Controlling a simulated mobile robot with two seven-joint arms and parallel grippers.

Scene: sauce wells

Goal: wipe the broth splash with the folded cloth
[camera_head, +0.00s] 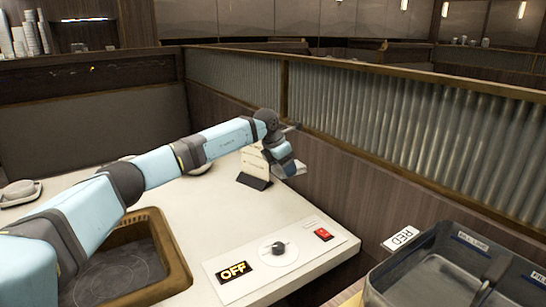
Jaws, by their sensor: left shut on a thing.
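My left gripper (293,168) is at the far right end of the white table (213,217), low over its edge by the wooden partition. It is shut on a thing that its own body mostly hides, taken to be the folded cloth. I cannot make out the cloth's shape or whether it touches the table. I cannot make out the broth splash in this view. My right gripper is not in view.
A cream card on a dark stand (254,181) is close beside my left gripper. A wood-framed well (180,262), an OFF panel with a knob (279,249), and dark bins (432,275) are nearer. A bowl (18,190) is at left. The table's middle is clear.

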